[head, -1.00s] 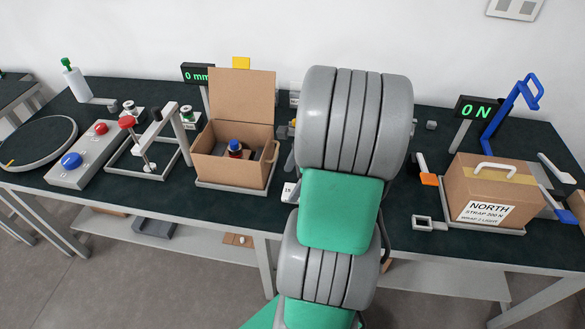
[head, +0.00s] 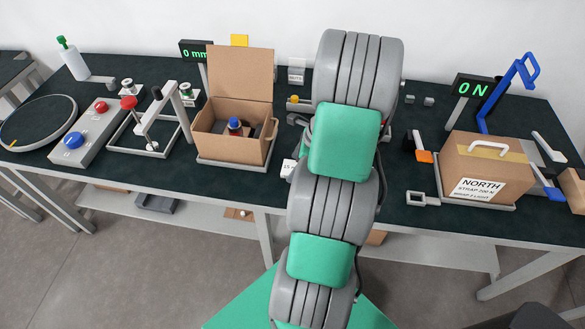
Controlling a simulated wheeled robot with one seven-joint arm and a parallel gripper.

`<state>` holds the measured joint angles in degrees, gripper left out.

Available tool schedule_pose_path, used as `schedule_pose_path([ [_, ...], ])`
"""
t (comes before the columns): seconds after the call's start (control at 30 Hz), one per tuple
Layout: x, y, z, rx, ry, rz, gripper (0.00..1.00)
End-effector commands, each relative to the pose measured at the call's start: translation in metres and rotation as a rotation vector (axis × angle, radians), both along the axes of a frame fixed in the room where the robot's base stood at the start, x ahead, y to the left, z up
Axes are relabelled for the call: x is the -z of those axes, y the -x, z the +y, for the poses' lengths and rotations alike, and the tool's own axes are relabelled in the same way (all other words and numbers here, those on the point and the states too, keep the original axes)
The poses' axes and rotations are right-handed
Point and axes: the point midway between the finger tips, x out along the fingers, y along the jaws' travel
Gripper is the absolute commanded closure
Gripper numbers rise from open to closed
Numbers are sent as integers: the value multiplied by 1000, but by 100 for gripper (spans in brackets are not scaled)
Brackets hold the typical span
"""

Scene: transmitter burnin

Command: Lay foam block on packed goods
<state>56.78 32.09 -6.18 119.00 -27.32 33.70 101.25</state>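An open cardboard box (head: 228,149) stands on a grey tray left of my arm, its tall back flap raised. Packed goods (head: 235,127) sit inside: an item with a blue and red top and dark pieces beside it. No foam lies over them. I cannot identify a foam block for certain; two small grey blocks (head: 428,101) lie on the table right of my arm. My gripper is hidden behind my own grey and green arm links, so I cannot see its fingers or anything in them.
A closed box marked NORTH (head: 485,168) stands at the right beside blue and orange-tipped tools. A metal frame press (head: 150,130), a button panel (head: 90,135) and a round turntable (head: 38,123) fill the left. A small white label (head: 289,169) is near the table's front edge.

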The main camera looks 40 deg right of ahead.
Motion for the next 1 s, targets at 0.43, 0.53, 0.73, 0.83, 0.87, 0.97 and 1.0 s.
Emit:
schedule_pose_path([
  [0.43, 0, 0, 0, 0, 0, 0, 60],
  [0.53, 0, 0, 0, 0, 0, 0, 69],
  [0.73, 0, 0, 0, -1, 0, 0, 85],
  [0.83, 0, 0, 0, 0, 0, 0, 86],
  [0.87, -1, 0, 0, -1, 0, 0, 86],
  [0.97, -3, 0, 0, -1, 1, -1, 86],
  [1.0, -5, 0, 0, -1, 1, -1, 86],
])
